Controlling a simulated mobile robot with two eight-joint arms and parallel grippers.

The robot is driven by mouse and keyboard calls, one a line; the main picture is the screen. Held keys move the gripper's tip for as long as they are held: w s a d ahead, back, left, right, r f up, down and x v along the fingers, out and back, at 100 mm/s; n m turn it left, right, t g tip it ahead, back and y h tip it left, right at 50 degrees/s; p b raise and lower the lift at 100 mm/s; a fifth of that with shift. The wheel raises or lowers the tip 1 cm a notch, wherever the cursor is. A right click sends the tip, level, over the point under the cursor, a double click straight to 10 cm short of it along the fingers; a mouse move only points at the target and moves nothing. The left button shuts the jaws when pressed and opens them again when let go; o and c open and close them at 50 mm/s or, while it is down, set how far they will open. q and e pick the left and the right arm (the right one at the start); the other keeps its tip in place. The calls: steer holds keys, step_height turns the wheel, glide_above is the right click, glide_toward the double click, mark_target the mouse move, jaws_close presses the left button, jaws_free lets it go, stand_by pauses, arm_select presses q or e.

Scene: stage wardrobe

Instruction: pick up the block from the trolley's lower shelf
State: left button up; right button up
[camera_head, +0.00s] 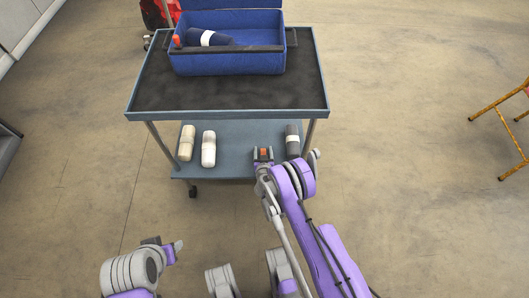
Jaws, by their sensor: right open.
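The small orange block (264,152) is at the front of the lower shelf (238,133) of the trolley, partly hidden by my right gripper. My right gripper (263,160) is open, with its dark fingertips close around the block. Whether they touch it cannot be told. My left arm is at the bottom left, in front of the trolley and well away from the block. Its gripper (162,246) shows only in part, and its jaws cannot be made out.
Two cream rolls (208,149) and a dark banded roll (292,140) lie on the lower shelf. The upper shelf (150,92) overhangs it and carries a blue open case (228,62) holding another dark roll. A yellow frame (500,104) stands right. The floor between is clear.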

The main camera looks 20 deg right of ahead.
steer(key=shift+s+r, duration=0.1)
steer(key=shift+r, duration=0.05)
steer(key=shift+a, duration=0.1)
steer(key=shift+c, duration=0.8)
jaws_close()
